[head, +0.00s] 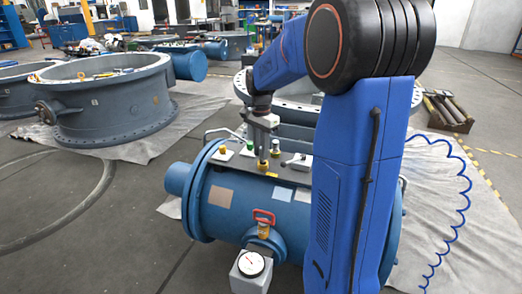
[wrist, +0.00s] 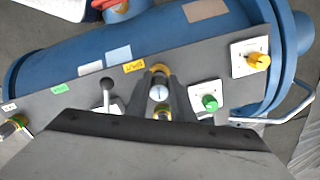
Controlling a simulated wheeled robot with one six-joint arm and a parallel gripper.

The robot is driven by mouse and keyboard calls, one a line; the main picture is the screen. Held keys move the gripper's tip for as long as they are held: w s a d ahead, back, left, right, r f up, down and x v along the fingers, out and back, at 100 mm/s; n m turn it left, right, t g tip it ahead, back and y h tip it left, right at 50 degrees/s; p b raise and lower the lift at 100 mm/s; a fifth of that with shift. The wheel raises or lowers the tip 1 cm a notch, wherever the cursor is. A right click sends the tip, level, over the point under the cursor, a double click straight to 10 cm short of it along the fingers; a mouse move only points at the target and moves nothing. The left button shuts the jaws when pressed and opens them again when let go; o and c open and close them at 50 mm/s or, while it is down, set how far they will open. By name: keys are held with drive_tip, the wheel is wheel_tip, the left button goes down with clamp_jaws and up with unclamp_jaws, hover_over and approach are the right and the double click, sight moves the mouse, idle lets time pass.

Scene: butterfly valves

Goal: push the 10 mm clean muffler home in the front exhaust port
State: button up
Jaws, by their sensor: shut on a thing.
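My gripper (head: 263,150) points down over the grey plate on top of the blue tank. In the wrist view its two dark fingers (wrist: 160,94) are shut on a small round part with a pale face, which I take as the muffler (wrist: 159,92). A yellow-brass fitting (wrist: 160,70) shows just past the fingertips, and more brass shows behind the muffler. In the head view a brass piece (head: 263,165) shows right under the fingertips. The fingers hide most of the muffler and the port, so I cannot tell how deep it sits.
A red-handled valve (head: 264,217) and a gauge (head: 251,263) stand at the tank's front. A bent handle (wrist: 285,115) juts out.

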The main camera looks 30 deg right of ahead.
drive_tip(key=shift+f, duration=1)
idle(1.8)
drive_tip(key=o, duration=1)
drive_tip(key=shift+o, duration=0.8)
drive_tip(key=o, duration=0.4)
drive_tip(key=shift+c, duration=0.2)
drive_tip(key=shift+r, duration=0.1)
drive_tip(key=shift+r, duration=3.65)
